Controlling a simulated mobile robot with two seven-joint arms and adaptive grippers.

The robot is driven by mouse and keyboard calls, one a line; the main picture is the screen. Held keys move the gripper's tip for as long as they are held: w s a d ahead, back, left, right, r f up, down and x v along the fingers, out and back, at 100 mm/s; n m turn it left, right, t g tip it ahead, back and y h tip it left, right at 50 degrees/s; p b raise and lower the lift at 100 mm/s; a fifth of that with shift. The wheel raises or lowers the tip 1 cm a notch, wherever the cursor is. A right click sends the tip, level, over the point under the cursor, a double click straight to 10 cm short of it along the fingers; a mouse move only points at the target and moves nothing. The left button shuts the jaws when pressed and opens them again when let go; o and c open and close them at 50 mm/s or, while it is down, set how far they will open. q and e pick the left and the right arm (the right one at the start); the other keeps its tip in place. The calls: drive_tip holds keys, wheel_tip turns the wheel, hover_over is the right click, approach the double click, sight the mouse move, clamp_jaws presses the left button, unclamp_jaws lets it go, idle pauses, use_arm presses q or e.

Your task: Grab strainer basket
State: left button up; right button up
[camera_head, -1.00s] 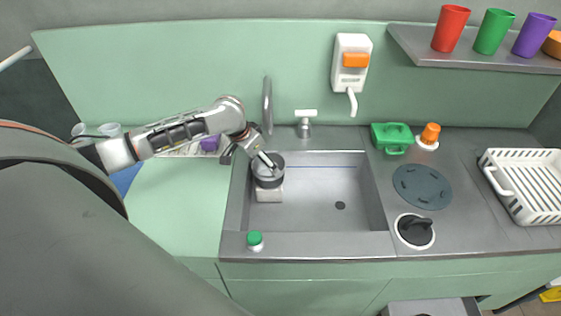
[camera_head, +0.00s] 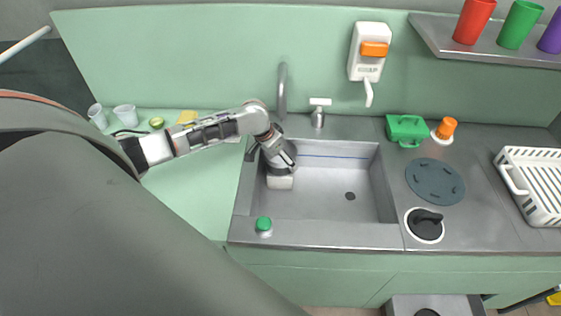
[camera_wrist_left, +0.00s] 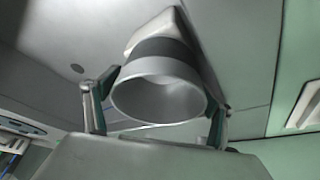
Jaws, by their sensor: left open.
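The strainer basket, a grey cylinder with a darker band, sits on a pale block (camera_head: 280,182) at the left side of the sink (camera_head: 335,190). In the head view my left gripper (camera_head: 277,152) is over it and hides much of it. In the left wrist view the basket (camera_wrist_left: 160,95) shows its round open rim between the two spread fingers of my left gripper (camera_wrist_left: 158,108). The fingers stand on either side of it; I cannot tell whether they touch it. My right gripper is not in view.
A faucet (camera_head: 283,90) stands behind the sink, close to my left arm. A green-capped container (camera_head: 264,226) is on the sink's front left edge. A green box (camera_head: 406,130), an orange-topped item (camera_head: 446,129) and a white rack (camera_head: 531,180) are on the right. The sink's right part is clear.

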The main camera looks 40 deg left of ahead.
use_arm(q)
drive_tip(key=c, duration=1.1)
drive_tip(key=shift+o, duration=0.2)
drive_tip(key=shift+r, duration=0.1)
